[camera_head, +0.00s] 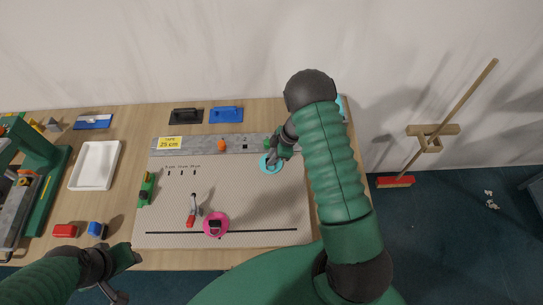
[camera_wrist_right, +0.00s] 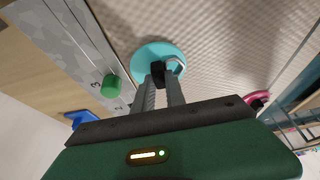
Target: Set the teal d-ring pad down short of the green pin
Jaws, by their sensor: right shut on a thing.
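The teal d-ring pad (camera_head: 265,167) is a round disc at the right part of the pale dotted mat, beside the grey ruler strip. In the right wrist view the pad (camera_wrist_right: 147,57) lies under the fingertips, with a dark block and a metal ring on it. My right gripper (camera_wrist_right: 166,80) is shut on that fitting. Whether the pad touches the mat is hard to tell. The green pin (camera_wrist_right: 112,86) stands on the ruler strip near the printed numbers, close to the pad's edge but apart from it. My left gripper (camera_head: 136,257) is at the table's front left, away from the pad; its jaw gap is unclear.
A pink disc (camera_head: 206,218) and a red-handled clamp (camera_head: 191,213) sit on the mat's front half. An orange peg (camera_head: 222,145) stands on the ruler strip (camera_head: 200,149). A yellow "25 cm" sign (camera_head: 170,143) is at its left. The mat's middle is clear.

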